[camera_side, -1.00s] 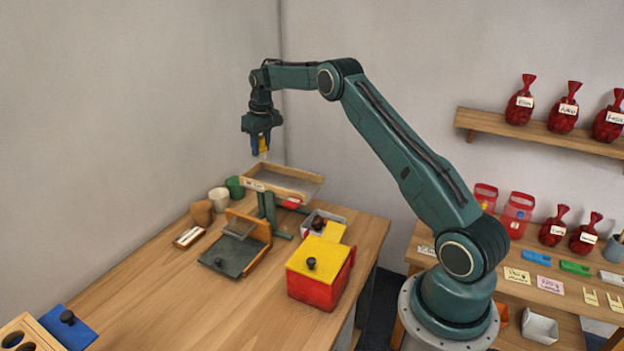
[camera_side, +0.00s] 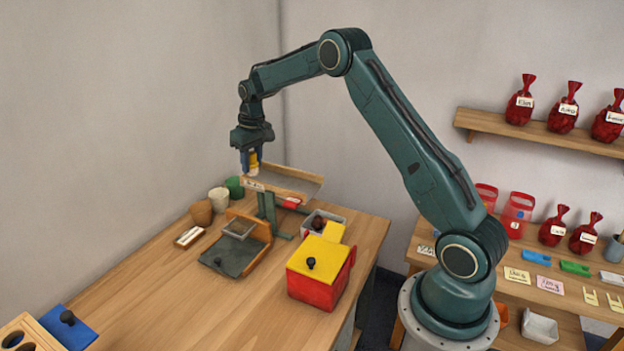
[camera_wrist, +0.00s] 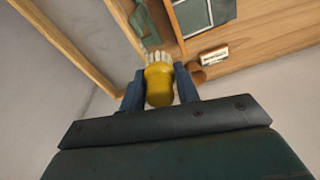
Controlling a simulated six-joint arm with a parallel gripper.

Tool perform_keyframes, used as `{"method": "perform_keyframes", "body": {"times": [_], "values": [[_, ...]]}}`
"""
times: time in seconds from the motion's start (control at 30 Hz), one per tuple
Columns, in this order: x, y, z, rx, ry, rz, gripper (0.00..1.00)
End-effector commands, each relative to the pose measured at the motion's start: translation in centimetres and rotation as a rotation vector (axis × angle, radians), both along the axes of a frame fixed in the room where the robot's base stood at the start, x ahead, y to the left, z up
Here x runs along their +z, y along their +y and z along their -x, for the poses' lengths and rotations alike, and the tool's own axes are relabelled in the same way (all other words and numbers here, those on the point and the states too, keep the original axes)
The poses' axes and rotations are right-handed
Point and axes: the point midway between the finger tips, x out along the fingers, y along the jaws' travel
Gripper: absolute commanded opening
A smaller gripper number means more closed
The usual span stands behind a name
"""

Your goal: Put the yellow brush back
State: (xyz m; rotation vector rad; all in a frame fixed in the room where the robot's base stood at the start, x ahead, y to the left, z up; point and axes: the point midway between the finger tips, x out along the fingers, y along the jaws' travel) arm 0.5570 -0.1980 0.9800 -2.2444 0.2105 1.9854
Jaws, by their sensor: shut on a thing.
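My gripper (camera_side: 250,165) is shut on the yellow brush (camera_side: 254,160), which hangs below the fingers in the side view. In the wrist view the brush (camera_wrist: 159,84) sits between the two blue fingers of my gripper (camera_wrist: 160,90), with its pale bristles pointing away from the palm. In the side view the brush is at the left end of the raised wooden-framed tray (camera_side: 290,184) on the green stand. Its bristle end is close to the frame's left corner; I cannot tell whether they touch.
A green cup (camera_side: 234,187), a white cup (camera_side: 218,199) and a brown cup (camera_side: 202,212) stand at the table's back left. A wooden stand with a dark plate (camera_side: 233,258) and a red box with a yellow lid (camera_side: 318,285) are nearer.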

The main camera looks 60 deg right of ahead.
Motion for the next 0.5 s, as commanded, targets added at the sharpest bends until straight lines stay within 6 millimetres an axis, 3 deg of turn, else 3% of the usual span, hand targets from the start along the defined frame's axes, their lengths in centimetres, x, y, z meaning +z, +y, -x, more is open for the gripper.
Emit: {"method": "perform_keyframes", "body": {"times": [0.5], "values": [[-0.8,7.9,6.4,0.008,0.003,0.001,0.09]]}}
